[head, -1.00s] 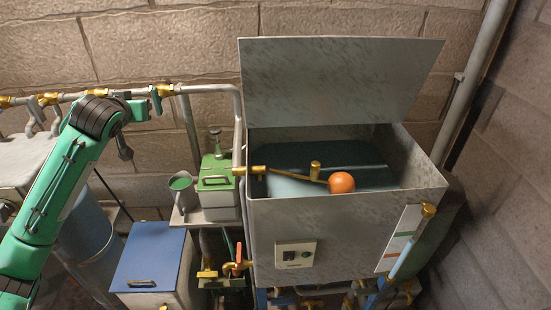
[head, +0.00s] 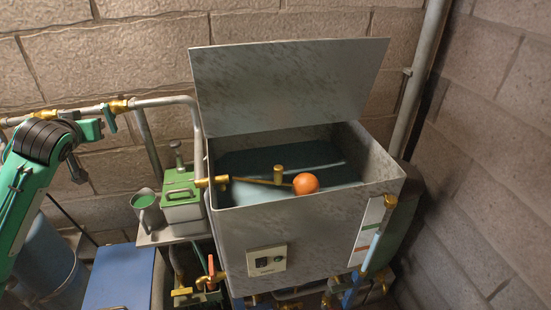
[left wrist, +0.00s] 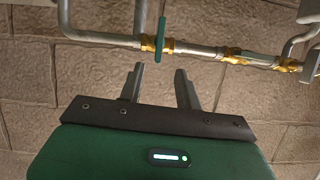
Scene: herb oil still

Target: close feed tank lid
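The feed tank (head: 310,227) is a grey metal box with its top open. Its lid (head: 290,88) stands raised and tilted at the back edge. Inside are dark liquid and an orange float ball (head: 305,183) on a brass arm. My left gripper (left wrist: 160,80) shows in the left wrist view with its two fingers apart and nothing between them, facing the block wall. In the head view my left arm is at the left edge, well away from the tank and lid; its fingers there are hard to make out. My right gripper is in neither view.
A pipe with brass fittings (head: 117,106) and a green-handled valve runs along the wall left of the tank. A green-lidded canister (head: 181,199) and a grey jug (head: 146,208) stand on a shelf beside the tank. A blue-topped box (head: 118,278) is lower left.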

